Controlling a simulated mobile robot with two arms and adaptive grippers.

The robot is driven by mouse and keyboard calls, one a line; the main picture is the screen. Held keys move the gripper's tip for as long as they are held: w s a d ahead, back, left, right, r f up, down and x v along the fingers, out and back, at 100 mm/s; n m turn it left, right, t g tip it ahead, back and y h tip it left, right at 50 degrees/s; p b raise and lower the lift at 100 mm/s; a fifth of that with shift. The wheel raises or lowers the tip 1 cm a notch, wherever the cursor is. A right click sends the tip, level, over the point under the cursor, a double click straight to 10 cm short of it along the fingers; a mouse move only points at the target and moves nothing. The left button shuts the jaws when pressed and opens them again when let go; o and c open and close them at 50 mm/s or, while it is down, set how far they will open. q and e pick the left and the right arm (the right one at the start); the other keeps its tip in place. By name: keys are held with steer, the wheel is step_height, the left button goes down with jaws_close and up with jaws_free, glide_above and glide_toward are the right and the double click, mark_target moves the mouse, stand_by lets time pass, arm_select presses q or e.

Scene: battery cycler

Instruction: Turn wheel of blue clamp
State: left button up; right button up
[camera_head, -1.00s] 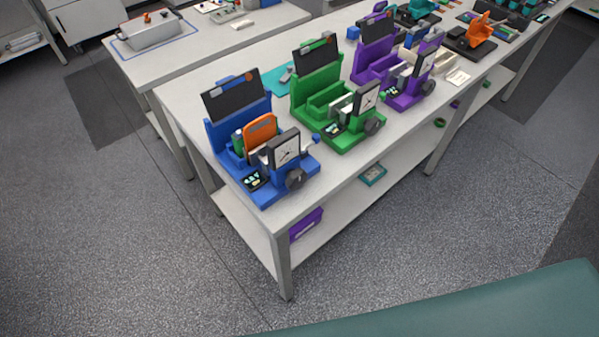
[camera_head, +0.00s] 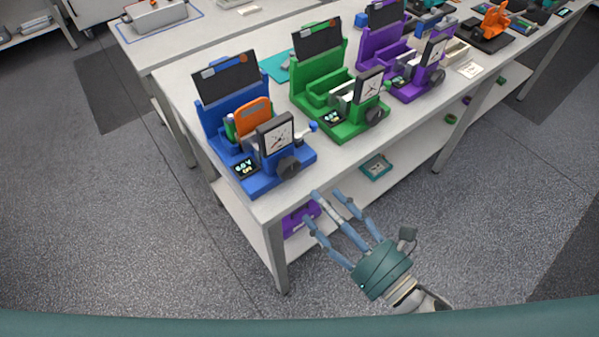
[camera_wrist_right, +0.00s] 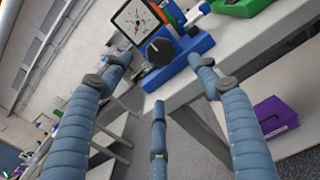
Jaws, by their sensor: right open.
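The blue clamp (camera_head: 258,178) stands at the near left corner of the white bench, holding an orange-faced block (camera_head: 252,117). Its dark wheel (camera_head: 288,167) is on the front right side, below a white dial (camera_head: 277,139); the wheel also shows in the right wrist view (camera_wrist_right: 161,51). My right gripper (camera_head: 333,208) is open and empty, in front of the bench edge, below and right of the wheel and apart from it. In the right wrist view its blue fingers (camera_wrist_right: 158,95) are spread, with the wheel beyond them. My left gripper is not in view.
A green clamp (camera_head: 345,128) and a purple clamp (camera_head: 412,87) stand farther along the bench (camera_head: 190,92). Purple (camera_head: 300,218) and teal (camera_head: 376,167) boxes are on the shelf below. The floor in front is clear.

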mark_target(292, 172)
steer(key=p+x, duration=0.3)
steer(key=x, duration=0.6)
steer(key=shift+w+a+p, duration=0.15)
steer(key=shift+w+p, duration=0.1)
steer(key=shift+p, duration=0.05)
steer(key=shift+w+a, duration=0.25)
steer(key=shift+w, duration=0.15)
steer(key=c, duration=1.2)
